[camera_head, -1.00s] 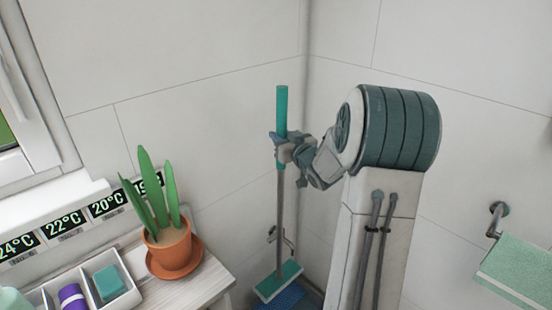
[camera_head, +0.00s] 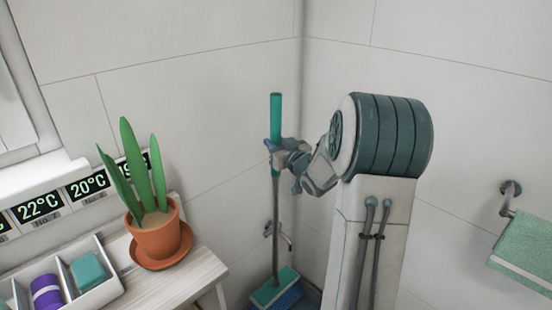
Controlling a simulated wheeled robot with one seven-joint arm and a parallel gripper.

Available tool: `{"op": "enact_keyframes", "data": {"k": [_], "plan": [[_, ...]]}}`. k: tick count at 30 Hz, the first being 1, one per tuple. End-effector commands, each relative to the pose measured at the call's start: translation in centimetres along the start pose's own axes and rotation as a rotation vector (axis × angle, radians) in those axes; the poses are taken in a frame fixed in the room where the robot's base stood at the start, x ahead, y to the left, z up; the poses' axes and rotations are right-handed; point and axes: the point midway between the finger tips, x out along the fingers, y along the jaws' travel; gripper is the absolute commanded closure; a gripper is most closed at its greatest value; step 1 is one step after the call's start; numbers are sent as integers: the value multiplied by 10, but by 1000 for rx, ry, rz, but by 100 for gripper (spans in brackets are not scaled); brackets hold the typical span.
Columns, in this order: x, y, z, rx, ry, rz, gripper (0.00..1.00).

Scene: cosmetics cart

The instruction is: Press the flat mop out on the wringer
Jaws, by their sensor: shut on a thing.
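The flat mop (camera_head: 275,215) stands nearly upright near the wall corner, with a green grip at the top, a grey pole and a flat green head (camera_head: 274,287) at the bottom. My gripper (camera_head: 277,146) is shut on the pole at the lower part of the green grip. A blue item (camera_head: 290,298), perhaps the wringer, lies under and beside the mop head. Whether the head touches it or is pressed on it I cannot tell. The lower edge of the frame cuts off that area.
A wooden shelf top (camera_head: 196,272) at left bears a potted plant (camera_head: 158,236) and a white divided tray (camera_head: 101,291). A tap (camera_head: 284,235) is on the wall behind the pole. A towel (camera_head: 527,250) hangs at right.

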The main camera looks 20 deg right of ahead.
Motion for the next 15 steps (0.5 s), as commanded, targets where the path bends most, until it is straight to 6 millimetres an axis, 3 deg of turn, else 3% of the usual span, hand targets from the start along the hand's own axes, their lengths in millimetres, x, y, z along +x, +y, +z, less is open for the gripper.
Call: {"op": "enact_keyframes", "data": {"k": [3,15], "plan": [[0,0,10,-2,4,-1,100],[0,0,11,-1,4,-1,100]]}}
